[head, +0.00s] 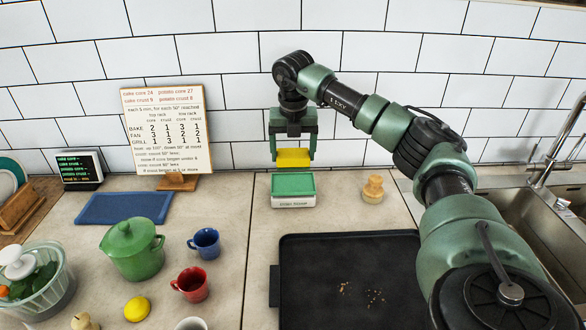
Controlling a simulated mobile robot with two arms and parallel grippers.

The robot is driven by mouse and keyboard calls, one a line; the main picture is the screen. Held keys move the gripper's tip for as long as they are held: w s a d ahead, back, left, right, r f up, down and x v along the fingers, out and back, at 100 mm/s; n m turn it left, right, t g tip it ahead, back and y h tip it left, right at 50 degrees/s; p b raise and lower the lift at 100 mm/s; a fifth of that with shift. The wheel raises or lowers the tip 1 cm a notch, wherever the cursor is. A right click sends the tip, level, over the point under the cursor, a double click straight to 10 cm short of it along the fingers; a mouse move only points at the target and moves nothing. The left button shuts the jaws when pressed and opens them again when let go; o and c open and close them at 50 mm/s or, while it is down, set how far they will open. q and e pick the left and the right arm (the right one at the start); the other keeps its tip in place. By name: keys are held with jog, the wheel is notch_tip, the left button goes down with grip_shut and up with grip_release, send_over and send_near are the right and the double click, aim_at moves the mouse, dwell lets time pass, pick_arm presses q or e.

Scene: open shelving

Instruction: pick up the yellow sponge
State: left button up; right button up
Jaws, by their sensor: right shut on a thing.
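The yellow sponge (293,157) is held between the fingers of my right gripper (293,150), which points down near the back wall. The gripper is shut on the sponge. Just below the sponge is a small white box (294,201) with a green top (293,184). A gap shows between the sponge and the green top, so the sponge appears to be in the air. My left gripper is not in view.
A black tray (345,300) with crumbs lies in front. A wooden brush-like object (373,189) stands right of the box. A green pot (132,249), blue mug (205,243), red mug (191,285) and blue mat (123,208) are at left. A sink (540,235) is at right.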

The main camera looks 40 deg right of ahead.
aim_at(293, 153)
notch_tip(293, 153, up, 14)
jog(key=shift+f, duration=0.25)
